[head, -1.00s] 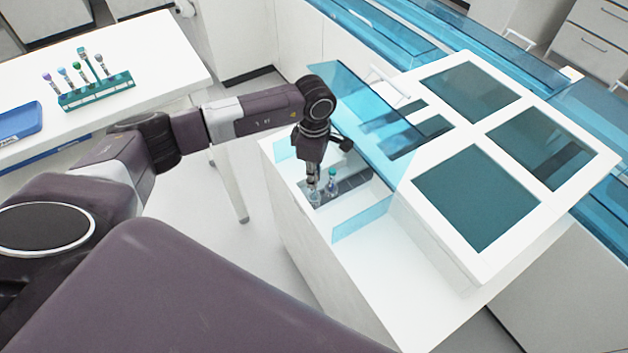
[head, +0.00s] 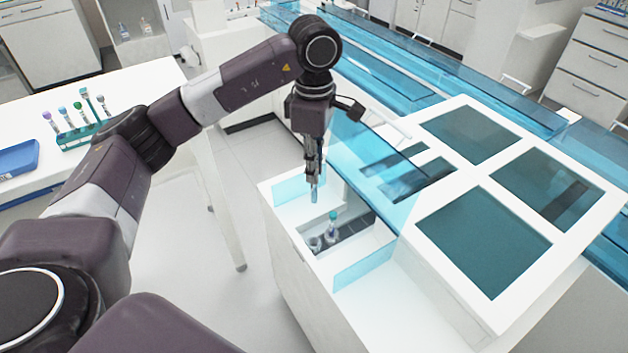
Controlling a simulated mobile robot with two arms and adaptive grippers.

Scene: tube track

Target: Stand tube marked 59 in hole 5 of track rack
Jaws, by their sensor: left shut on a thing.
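My left gripper (head: 313,172) points down above the open well of the white machine. It is shut on a tube (head: 314,194), whose bluish lower end hangs below the fingers, clear of the rack. The tube's mark cannot be read. Below it, the dark grey track rack (head: 349,229) lies in the well. A tube with a teal cap (head: 333,216) stands in this rack, and a clear round holder (head: 315,243) shows at its near end. Hole numbers cannot be read. My right gripper is not in view.
A green rack (head: 78,137) with several capped tubes stands on the white table at left, beside a blue tray (head: 18,157). Blue clear panels (head: 362,262) border the well. A white cover with dark windows (head: 483,241) lies to the right.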

